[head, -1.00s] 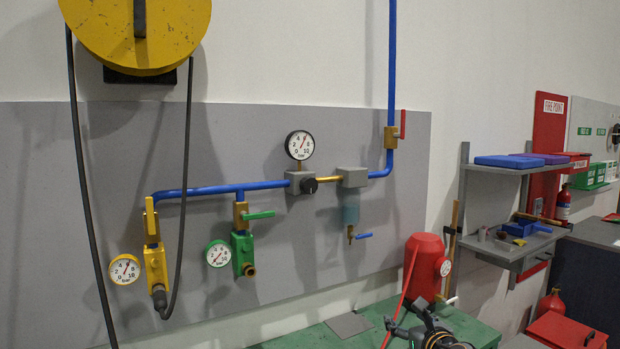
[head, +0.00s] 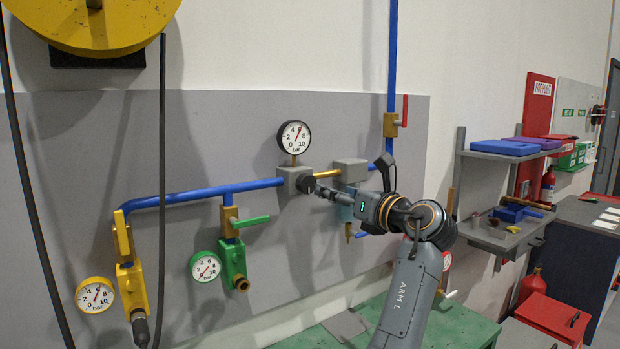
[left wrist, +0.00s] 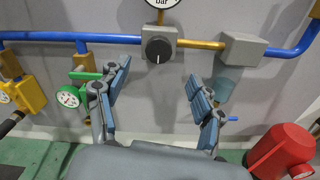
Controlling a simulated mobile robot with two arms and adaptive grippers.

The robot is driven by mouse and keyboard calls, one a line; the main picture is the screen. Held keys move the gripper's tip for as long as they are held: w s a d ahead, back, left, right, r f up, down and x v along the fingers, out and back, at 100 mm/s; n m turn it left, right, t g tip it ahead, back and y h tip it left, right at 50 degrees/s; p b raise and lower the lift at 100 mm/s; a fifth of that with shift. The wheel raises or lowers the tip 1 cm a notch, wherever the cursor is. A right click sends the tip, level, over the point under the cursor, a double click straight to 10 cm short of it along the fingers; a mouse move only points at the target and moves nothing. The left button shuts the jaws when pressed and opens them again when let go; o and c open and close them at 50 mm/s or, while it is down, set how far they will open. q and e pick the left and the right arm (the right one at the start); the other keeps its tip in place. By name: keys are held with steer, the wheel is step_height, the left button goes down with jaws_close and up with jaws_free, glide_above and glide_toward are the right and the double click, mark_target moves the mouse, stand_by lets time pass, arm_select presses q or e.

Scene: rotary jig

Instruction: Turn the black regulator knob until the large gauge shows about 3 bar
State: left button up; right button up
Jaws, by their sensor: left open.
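My left gripper (head: 322,191) is close to the knob. In the wrist view its fingers (left wrist: 157,76) are wide apart, with the knob ahead between them, apparently untouched. My right gripper is not visible.
A filter block (head: 350,172) with a pale blue bowl is right of the regulator, close to my left gripper. A green-handled valve (head: 233,258) and small gauge (head: 205,267) are at lower left. A red tank (left wrist: 283,150) stands lower right.

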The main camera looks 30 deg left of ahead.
mark_target(310, 183)
arm_select(q)
steer(key=p+x, duration=0.2)
steer(key=x, duration=0.7)
steer(key=shift+a+p, duration=0.25)
steer(key=shift+p, duration=0.1)
steer(key=shift+w+a+f, duration=0.1)
steer(key=shift+w+a, duration=0.1)
steer(key=shift+a, duration=0.25)
steer(key=shift+w+a+f, duration=0.1)
steer(key=shift+a, duration=0.05)
steer(key=shift+c, duration=0.2)
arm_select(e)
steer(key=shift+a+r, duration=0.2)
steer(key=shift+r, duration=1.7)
arm_select(q)
steer(key=c, duration=1.1)
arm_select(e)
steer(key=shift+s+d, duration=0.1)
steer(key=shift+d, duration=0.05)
